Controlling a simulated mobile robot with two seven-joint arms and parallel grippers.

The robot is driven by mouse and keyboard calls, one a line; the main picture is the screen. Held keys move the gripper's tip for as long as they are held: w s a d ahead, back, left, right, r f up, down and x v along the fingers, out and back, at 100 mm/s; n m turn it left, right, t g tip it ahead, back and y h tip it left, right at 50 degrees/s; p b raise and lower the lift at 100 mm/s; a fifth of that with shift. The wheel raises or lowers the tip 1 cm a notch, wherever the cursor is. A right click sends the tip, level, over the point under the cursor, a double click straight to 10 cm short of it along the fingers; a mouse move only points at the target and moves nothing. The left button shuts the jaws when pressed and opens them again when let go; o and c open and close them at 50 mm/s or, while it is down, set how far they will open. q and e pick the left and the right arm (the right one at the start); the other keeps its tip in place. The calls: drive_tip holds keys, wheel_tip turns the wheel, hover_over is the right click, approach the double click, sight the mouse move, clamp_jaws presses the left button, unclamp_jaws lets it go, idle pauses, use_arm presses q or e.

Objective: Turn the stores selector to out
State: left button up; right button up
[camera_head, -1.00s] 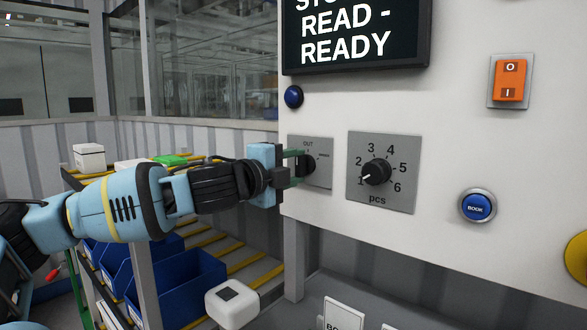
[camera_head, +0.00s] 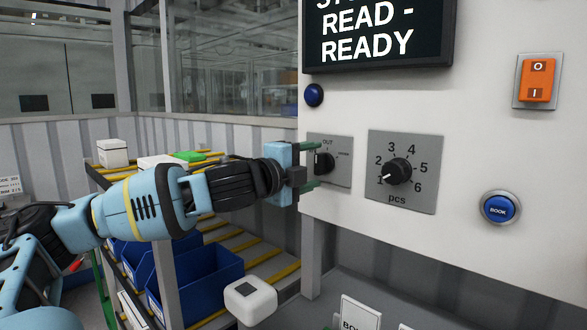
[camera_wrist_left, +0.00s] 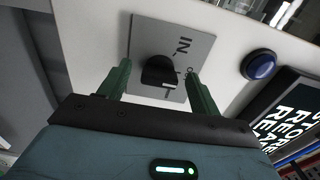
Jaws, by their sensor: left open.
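The stores selector is a black knob (camera_head: 324,162) on a grey plate (camera_head: 341,174) marked OUT at its top, near the left edge of the white panel. My left gripper (camera_head: 311,167) is at the knob, open, with one green finger above it and one below. In the left wrist view the knob (camera_wrist_left: 158,72) stands between the spread fingers (camera_wrist_left: 159,78), with visible gaps on both sides. That view shows IN on the plate and a white mark on the knob. I cannot tell which label the knob points to. My right gripper is out of view.
Right of the selector is a pcs dial (camera_head: 398,172). A dark blue button (camera_head: 314,95) sits above, below a READY display (camera_head: 380,40). A BOOK button (camera_head: 501,209) and orange switch (camera_head: 538,80) are farther right. A rack with blue bins (camera_head: 205,285) stands below my arm.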

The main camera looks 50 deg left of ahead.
sight(315, 165)
use_arm(q)
drive_tip(key=shift+s+d+r+p, duration=0.15)
drive_tip(key=shift+s+p, duration=0.35)
drive_tip(key=shift+s, duration=0.05)
drive_tip(key=shift+s+d+r+p, duration=0.1)
drive_tip(key=shift+s+d+p, duration=0.05)
drive_tip(key=shift+s+p, duration=0.4)
drive_tip(key=shift+s+d+f, duration=0.1)
drive_tip(key=shift+s+f, duration=0.15)
drive_tip(key=shift+s, duration=0.75)
drive_tip(key=shift+s+d, duration=0.15)
drive_tip(key=shift+s, duration=1.35)
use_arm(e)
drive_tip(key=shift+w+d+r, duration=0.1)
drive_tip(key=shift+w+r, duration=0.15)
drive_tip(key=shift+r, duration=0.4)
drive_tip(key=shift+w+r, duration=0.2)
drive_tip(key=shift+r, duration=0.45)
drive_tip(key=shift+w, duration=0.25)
